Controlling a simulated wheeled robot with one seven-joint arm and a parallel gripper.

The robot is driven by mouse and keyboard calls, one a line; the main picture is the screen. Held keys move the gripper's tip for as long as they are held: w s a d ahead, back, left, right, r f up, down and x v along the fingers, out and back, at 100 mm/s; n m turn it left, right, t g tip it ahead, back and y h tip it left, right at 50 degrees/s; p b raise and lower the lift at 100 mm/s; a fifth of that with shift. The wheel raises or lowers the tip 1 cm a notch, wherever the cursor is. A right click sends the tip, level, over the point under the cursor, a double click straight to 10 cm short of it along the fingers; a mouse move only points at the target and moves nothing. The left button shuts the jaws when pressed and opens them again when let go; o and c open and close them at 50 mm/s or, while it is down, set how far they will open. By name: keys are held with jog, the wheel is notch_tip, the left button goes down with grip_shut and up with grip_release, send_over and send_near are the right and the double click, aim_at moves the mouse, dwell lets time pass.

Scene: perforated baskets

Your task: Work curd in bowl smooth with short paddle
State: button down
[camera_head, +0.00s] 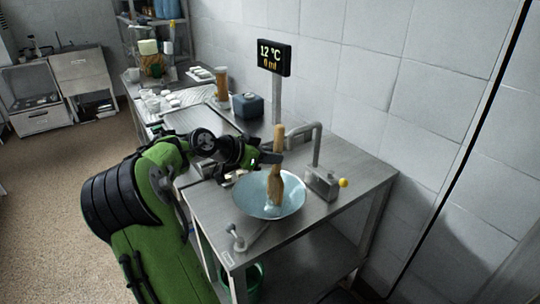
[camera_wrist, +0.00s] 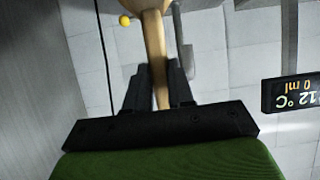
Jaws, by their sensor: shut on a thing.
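A wooden short paddle (camera_head: 276,180) stands nearly upright in a pale blue bowl (camera_head: 299,204) on the steel table, its lower end inside the bowl. My gripper (camera_head: 268,158) is shut on the paddle's handle above the bowl. In the wrist view my gripper (camera_wrist: 160,92) has its dark fingers on both sides of the paddle (camera_wrist: 153,50). Something whitish shows at the paddle's foot; I cannot tell whether it is curd.
A grey tap (camera_head: 318,150) with a yellow knob (camera_head: 343,183) stands right of the bowl. A display (camera_head: 274,57) on a post reads 12 °C and 0 ml. The table's right end is clear.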

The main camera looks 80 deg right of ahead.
jog(key=shift+f, duration=0.25)
jog(key=shift+w+d+f, duration=0.2)
jog(key=shift+w+d, duration=0.05)
jog(key=shift+w, duration=0.2)
dwell(0.7)
notch_tip(320, 180, up, 9)
jog(key=p, duration=0.7)
jog(key=shift+s+d+r, duration=0.1)
